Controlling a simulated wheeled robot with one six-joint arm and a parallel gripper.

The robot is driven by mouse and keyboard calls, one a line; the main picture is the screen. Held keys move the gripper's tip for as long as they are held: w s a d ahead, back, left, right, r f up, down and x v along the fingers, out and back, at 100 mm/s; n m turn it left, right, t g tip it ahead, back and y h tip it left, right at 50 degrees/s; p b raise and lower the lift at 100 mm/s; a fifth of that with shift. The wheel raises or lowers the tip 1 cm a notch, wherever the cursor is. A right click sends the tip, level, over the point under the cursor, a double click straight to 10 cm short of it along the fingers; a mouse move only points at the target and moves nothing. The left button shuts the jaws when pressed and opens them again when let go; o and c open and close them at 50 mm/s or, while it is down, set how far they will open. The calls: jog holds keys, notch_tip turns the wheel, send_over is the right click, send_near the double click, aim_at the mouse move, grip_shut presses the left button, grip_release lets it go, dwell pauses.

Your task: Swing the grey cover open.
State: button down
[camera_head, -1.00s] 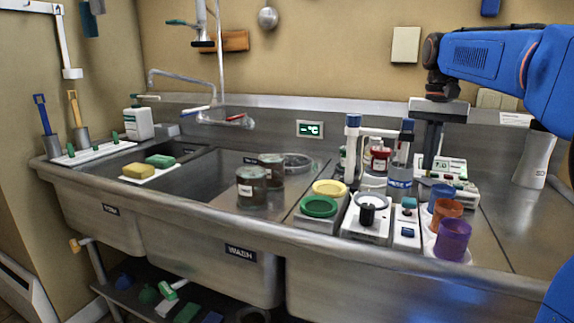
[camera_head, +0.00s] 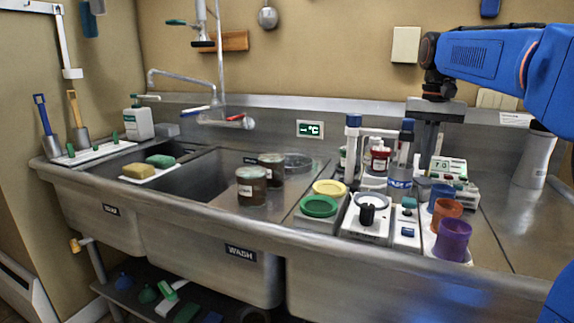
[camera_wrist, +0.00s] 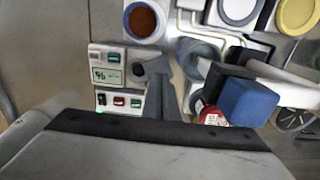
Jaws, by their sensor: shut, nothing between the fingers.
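A round grey cover (camera_head: 371,201) lies on a white unit behind a black knob, right of the yellow lid (camera_head: 330,187). It appears lying flat; its hinge cannot be made out. In the wrist view, the pale grey disc (camera_wrist: 238,9) beside the yellow lid at the top edge looks like the same cover. My gripper (camera_head: 428,160) points down with its fingers shut and empty, behind and right of the cover, near the small display unit. In the wrist view, my fingertips (camera_wrist: 156,68) are close together, apart from the cover.
Two blue-capped posts (camera_head: 401,160) and a red-lidded jar (camera_head: 379,160) stand left of my gripper. Blue, orange (camera_head: 446,210) and purple (camera_head: 453,240) cups stand in front. The display unit (camera_head: 447,168) is close beside it. Open basins (camera_head: 200,180) lie left.

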jog(key=shift+r, duration=2.95)
jog(key=m, duration=0.4)
jog(key=w+m, duration=0.1)
jog(key=m, duration=0.7)
jog(key=shift+w+r, duration=0.15)
jog(key=shift+r, duration=0.25)
send_over(421, 178)
jog(key=shift+w+a+f, duration=0.1)
jog(key=shift+w+f, duration=0.05)
jog(key=shift+f, duration=1.55)
jog(key=shift+w+a+f, duration=0.1)
jog(key=shift+w+f, duration=0.05)
jog(key=shift+f, duration=1.55)
